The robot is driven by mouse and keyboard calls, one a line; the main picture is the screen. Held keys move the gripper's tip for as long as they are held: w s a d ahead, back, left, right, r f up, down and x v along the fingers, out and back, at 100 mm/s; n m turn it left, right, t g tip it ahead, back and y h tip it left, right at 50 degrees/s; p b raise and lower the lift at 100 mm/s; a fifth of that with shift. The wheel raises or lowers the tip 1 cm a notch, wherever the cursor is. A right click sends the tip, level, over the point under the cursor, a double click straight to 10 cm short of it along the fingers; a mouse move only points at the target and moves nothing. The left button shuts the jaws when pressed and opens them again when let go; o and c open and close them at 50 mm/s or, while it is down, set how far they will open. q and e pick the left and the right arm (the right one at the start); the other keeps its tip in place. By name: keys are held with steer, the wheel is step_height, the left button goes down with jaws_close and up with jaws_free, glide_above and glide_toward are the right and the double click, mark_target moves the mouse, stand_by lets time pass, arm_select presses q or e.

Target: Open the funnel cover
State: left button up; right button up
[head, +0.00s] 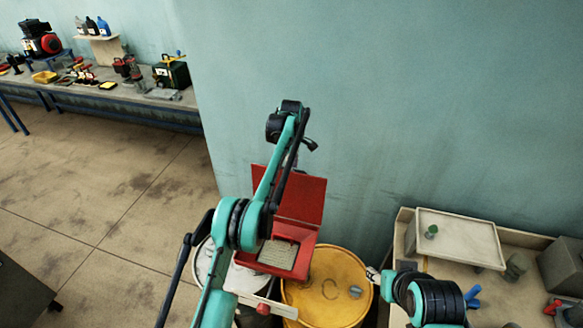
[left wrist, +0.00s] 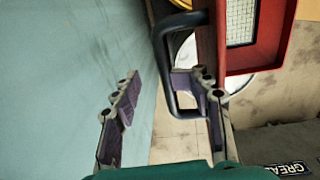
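The red funnel (head: 292,258) has a pale grid inside and sits over the drums near the wall. Its red cover (head: 310,198) stands raised at the back, tilted up from the funnel, so the grid is exposed. In the left wrist view, the black cover handle (left wrist: 160,75) loops out from the red cover (left wrist: 207,45). My left gripper (left wrist: 160,82) is open, with its right finger overlapping the handle loop; I cannot tell whether they touch. In the head view my left arm hides part of the cover and funnel. My right gripper (head: 374,276) shows only partly, beside the yellow drum.
A yellow drum (head: 325,290) and a pale drum (head: 206,262) stand below the funnel. A beige bench with a tray (head: 460,238) is at right. The teal wall is close behind. A workbench (head: 125,95) with tools stands far left; the floor between is clear.

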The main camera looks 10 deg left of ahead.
arm_select(q)
steer(key=shift+w+d+f, duration=0.15)
steer(key=shift+d, duration=0.05)
arm_select(e)
steer(key=shift+w, duration=0.1)
arm_select(q)
steer(key=r, duration=0.7)
steer(key=shift+s+a+r, duration=0.15)
steer(key=shift+s, duration=0.15)
steer(key=shift+a+r, duration=0.1)
steer(key=shift+r, duration=0.1)
arm_select(e)
steer(key=shift+w, duration=0.25)
arm_select(q)
steer(key=shift+r, duration=0.1)
arm_select(e)
steer(key=shift+f, duration=0.15)
